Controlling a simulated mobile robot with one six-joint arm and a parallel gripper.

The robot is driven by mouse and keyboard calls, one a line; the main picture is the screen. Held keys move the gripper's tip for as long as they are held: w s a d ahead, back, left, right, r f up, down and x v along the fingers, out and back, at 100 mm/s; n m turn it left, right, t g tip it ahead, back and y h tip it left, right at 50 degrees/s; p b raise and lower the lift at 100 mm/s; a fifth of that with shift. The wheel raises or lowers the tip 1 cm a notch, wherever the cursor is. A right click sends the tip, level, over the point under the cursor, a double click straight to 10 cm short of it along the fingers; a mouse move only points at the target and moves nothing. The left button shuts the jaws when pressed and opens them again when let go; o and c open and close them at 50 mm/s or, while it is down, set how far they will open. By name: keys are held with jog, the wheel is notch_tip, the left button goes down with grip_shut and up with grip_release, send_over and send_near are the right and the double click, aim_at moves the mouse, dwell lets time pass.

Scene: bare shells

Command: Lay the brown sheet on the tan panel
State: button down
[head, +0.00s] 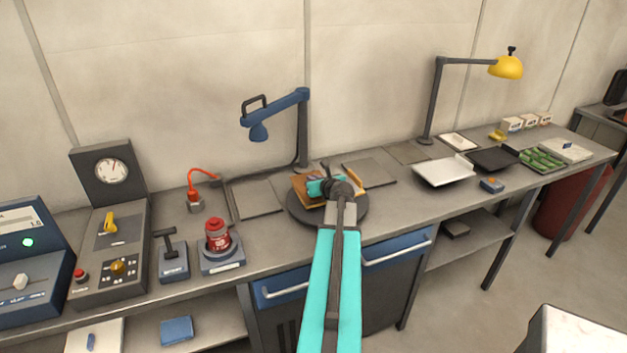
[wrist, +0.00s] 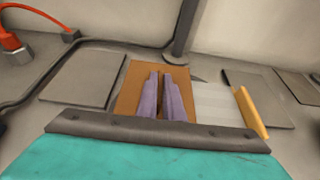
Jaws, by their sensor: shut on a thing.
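The brown sheet (wrist: 130,88) is a flat rectangle at my fingers. In the head view the brown sheet (head: 301,191) shows at the left of my wrist, over the round dark stand. My gripper (wrist: 161,76) is shut on the sheet, its two purple fingers close together over it. In the head view the arm hides the fingers and part of the sheet. I cannot tell whether the sheet touches the stand. The most tan-looking panel (head: 408,153) lies flat at the back of the bench, right of my gripper and apart from it.
Greyer panels lie left (head: 256,199) and right (head: 370,172) of the stand (head: 345,213). A yellow-orange bar (wrist: 250,112) sits beside the sheet. The blue lamp post (head: 303,130) rises behind. A white tray (head: 443,172) and yellow lamp (head: 507,68) stand to the right.

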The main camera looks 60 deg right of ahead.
jog(key=shift+f+b, duration=0.45)
jog(key=shift+f, duration=0.3)
jog(key=c, duration=1.8)
grip_release()
